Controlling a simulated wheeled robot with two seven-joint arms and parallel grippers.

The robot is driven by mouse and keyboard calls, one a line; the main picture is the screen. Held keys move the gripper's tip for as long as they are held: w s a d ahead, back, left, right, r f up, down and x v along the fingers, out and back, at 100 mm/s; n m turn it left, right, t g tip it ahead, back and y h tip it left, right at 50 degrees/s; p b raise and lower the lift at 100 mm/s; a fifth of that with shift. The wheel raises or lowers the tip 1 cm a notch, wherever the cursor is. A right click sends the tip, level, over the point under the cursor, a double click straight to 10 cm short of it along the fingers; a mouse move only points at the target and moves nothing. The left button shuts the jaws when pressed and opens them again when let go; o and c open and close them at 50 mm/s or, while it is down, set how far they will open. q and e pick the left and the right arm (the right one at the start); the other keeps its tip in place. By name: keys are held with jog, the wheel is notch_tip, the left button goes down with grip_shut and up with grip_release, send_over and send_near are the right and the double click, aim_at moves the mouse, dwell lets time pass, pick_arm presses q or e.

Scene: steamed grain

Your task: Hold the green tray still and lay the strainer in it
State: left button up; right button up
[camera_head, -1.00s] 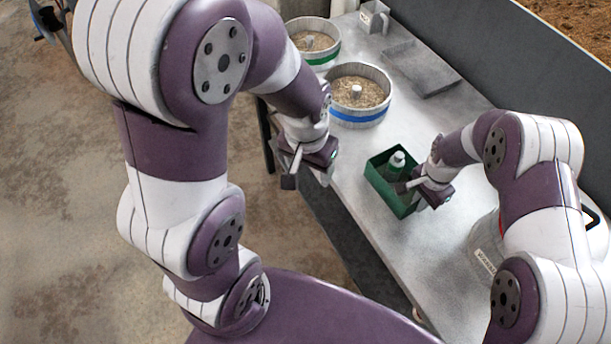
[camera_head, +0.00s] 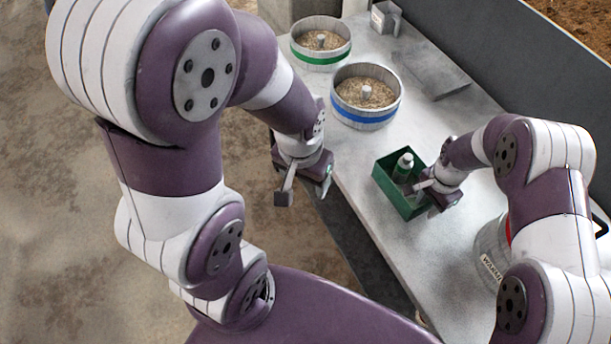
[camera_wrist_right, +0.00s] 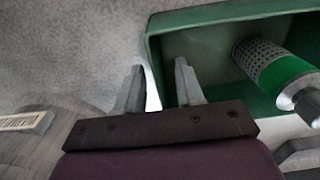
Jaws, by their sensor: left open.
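The green tray (camera_head: 388,193) sits on the table near its edge and also shows in the right wrist view (camera_wrist_right: 220,15). A mesh-sided cylinder with a green band and metal end, apparently the strainer (camera_head: 403,166), is inside the tray, tilted against a wall; its mesh shows in the right wrist view (camera_wrist_right: 262,56). My right gripper (camera_head: 425,188) is at the tray's side. Its fingers (camera_wrist_right: 157,75) appear on either side of a tray wall; whether they grip it is unclear. My left gripper (camera_head: 303,193) is open and empty, beyond the table's left edge.
Two round pans of grain, one with a green band (camera_head: 321,59) and one with a blue band (camera_head: 363,119), stand farther back. A labelled white container (camera_head: 490,255) stands at right.

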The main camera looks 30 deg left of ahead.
jog(key=shift+n, duration=0.9)
notch_tip(320, 180, up, 12)
jog(key=shift+f, duration=0.25)
jog(key=s+d+r+n, duration=0.2)
jog(key=s+d+r, duration=0.1)
jog(key=s+d, duration=0.3)
jog(key=s+d+r+n+t, duration=0.1)
jog(key=s+d, duration=0.4)
jog(key=s, duration=0.5)
jog(key=shift+s+d+r+n, duration=0.4)
jog(key=shift+r+n, duration=0.5)
jog(key=shift+n, duration=0.2)
